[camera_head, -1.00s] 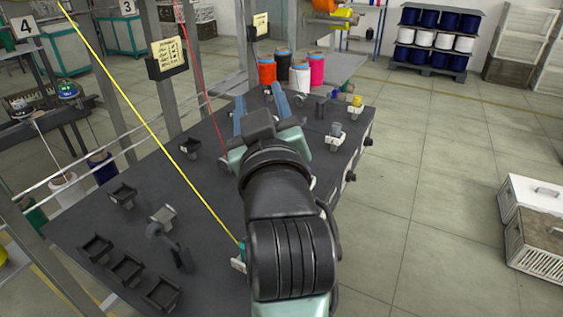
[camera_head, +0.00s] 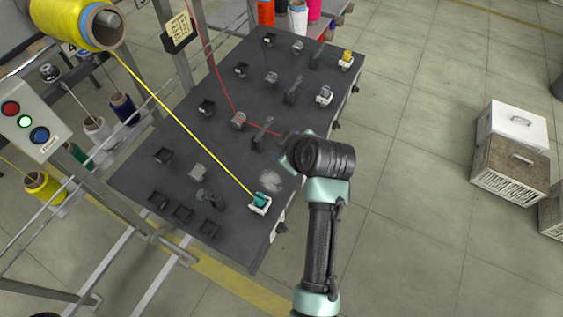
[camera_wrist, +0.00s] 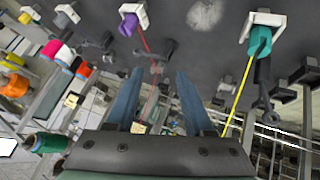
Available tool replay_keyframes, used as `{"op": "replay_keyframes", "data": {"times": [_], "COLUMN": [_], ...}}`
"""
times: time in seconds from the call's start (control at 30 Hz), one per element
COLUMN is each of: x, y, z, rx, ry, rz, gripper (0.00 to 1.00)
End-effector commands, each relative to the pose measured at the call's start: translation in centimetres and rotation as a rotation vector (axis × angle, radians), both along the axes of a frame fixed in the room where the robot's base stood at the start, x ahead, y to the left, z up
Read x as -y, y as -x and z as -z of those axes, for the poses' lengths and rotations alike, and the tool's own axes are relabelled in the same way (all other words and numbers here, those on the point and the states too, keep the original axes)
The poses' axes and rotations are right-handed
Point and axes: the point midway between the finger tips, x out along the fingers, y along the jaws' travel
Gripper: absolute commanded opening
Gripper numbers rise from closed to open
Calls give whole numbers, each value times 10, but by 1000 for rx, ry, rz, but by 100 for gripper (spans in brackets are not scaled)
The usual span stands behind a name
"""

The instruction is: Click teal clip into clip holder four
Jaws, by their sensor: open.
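The teal clip (camera_head: 260,199) sits at a white holder (camera_head: 261,210) near the right edge of the dark table, with a yellow thread running up from it to the left. The teal clip also shows in the wrist view (camera_wrist: 260,41), at its white holder (camera_wrist: 262,21). No number is readable on this holder. My gripper (camera_wrist: 159,97) is open and empty, its two blue fingers apart, with the teal clip off to their right in the wrist view. In the head view the fingers are mostly hidden by my arm. Which holder is number four cannot be told.
Several empty dark holders (camera_head: 183,214) stand at the table's left end. A red thread (camera_head: 213,75) runs to the middle. A large yellow spool (camera_head: 75,22) is top left.

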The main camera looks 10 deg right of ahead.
Motion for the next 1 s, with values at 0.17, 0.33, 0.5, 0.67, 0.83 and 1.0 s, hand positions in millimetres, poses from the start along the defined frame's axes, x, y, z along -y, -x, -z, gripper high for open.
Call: {"op": "replay_keyframes", "data": {"times": [0.17, 0.33, 0.5, 0.67, 0.83, 1.0], "x": [-4, -11, -18, -21, -23, -29], "y": [36, 72, 97, 104, 103, 98], "z": [-10, -9, -6, -2, 7, 21], "rx": [-156, -274, -341, -360, -361, -359], "ry": [-22, -58, -91, -102, -101, -100], "rz": [-94, -186, -246, -269, -271, -270], "gripper": [52, 52, 52, 52, 52, 52]}}
